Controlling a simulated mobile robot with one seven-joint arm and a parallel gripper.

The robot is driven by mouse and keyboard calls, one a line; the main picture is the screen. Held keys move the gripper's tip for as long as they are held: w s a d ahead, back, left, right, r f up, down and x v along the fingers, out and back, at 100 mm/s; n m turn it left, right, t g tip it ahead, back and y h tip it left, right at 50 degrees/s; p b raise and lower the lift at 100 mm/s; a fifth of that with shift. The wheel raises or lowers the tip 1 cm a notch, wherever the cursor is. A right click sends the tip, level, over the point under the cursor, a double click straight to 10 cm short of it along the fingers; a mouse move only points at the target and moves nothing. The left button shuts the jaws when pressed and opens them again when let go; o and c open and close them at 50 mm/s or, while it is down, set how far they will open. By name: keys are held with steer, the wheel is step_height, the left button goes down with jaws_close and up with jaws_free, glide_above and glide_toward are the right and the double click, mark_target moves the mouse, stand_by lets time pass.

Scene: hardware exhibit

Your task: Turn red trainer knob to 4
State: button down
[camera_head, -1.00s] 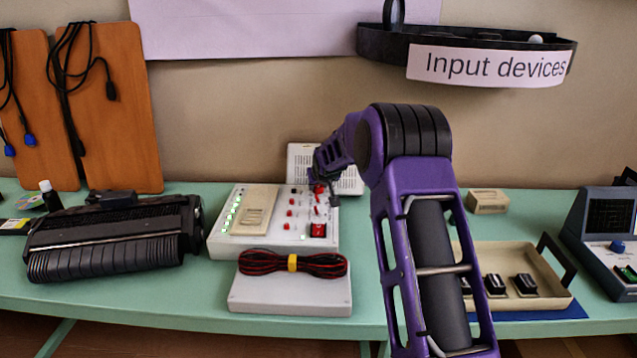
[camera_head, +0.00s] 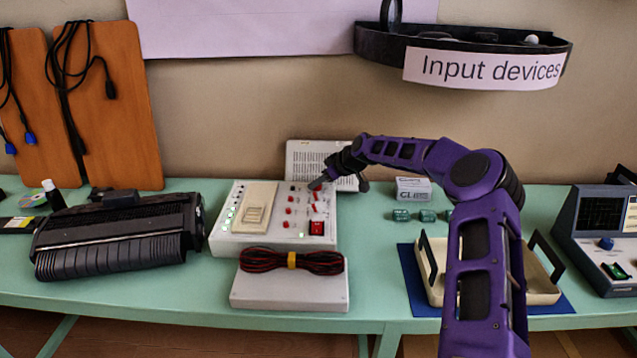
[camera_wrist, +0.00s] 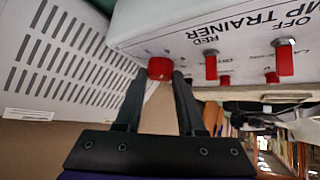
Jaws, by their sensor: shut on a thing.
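The white trainer (camera_head: 265,240) stands on the green table, with red knobs, a red switch and green lights on its top. My gripper (camera_head: 318,184) is at its back right part. In the wrist view the red knob (camera_wrist: 160,68) sits between the two black fingertips of my gripper (camera_wrist: 158,78), which are shut on it. The panel (camera_wrist: 205,28) reads "RED", "OFF" and "TRAINER", and red levers stand right of the knob. The marks around the knob are too small to read, so its setting cannot be told.
A white slotted panel (camera_wrist: 62,60) stands close behind the trainer. A cable bundle (camera_head: 290,261) lies on a pale box in front. A black roller unit (camera_head: 120,240) is at left. A beige tray (camera_head: 545,285) and small green parts (camera_head: 402,215) are at right.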

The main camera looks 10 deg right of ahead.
steer(key=shift+d+n, duration=0.1)
steer(key=shift+n, duration=0.2)
steer(key=shift+f, duration=0.1)
steer(key=c, duration=0.5)
jaws_free()
steer(key=v, duration=1.7)
steer(key=shift+w+d, duration=0.1)
steer(key=shift+d, duration=0.2)
